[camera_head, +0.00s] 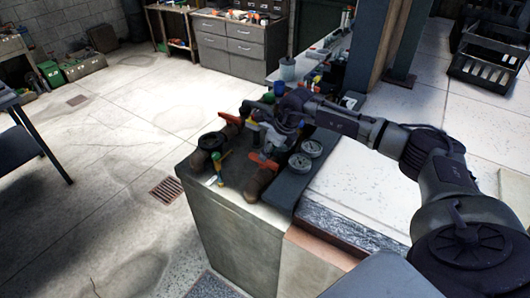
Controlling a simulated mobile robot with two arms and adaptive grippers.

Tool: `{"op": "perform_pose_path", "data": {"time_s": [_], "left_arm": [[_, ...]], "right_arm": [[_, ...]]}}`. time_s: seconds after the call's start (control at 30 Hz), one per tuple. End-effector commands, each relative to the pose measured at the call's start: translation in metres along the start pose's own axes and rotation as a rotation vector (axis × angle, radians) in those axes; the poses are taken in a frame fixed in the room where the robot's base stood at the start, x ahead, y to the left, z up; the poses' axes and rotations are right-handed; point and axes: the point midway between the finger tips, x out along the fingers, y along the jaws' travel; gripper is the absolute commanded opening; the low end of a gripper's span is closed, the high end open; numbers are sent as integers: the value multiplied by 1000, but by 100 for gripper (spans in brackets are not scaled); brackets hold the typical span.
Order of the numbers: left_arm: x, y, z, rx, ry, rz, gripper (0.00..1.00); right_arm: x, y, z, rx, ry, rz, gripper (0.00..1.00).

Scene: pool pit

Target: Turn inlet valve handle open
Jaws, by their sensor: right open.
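A pipe assembly with valves sits on top of a grey cabinet (235,235) in the middle of the view. One orange-red lever handle (230,118) is at its back left, and another orange-red handle (263,161) is at its front right. I cannot tell which is the inlet handle. My right gripper (262,124) reaches in from the right, over the back of the assembly near both handles. It is open, with nothing visibly held. Contact with a handle cannot be made out, and the gripper hides part of the valves. My left gripper is not in view.
Two round gauges (306,156) lie right of the front handle. A black round knob (212,141) and brown pipe (260,183) are close by. Bottles and clutter (288,70) stand behind. A dark post (388,45) rises at the back right.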

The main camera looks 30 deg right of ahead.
Motion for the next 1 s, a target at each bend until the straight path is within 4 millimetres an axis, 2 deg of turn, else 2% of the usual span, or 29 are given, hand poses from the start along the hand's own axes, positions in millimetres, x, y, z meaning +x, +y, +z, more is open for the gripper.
{"op": "perform_pose_path", "data": {"time_s": [0.03,0.23,0.6,0.67,0.9,1.0], "left_arm": [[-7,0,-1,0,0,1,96],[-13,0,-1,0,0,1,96],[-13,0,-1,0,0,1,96],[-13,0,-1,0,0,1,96],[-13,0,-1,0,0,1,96],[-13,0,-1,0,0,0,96]], "right_arm": [[7,1,1,1,3,3,46],[32,1,0,0,1,1,46],[40,1,0,0,-1,1,46],[40,1,0,0,-1,1,39],[39,0,0,0,-1,1,0],[39,0,0,0,-1,1,0]]}}
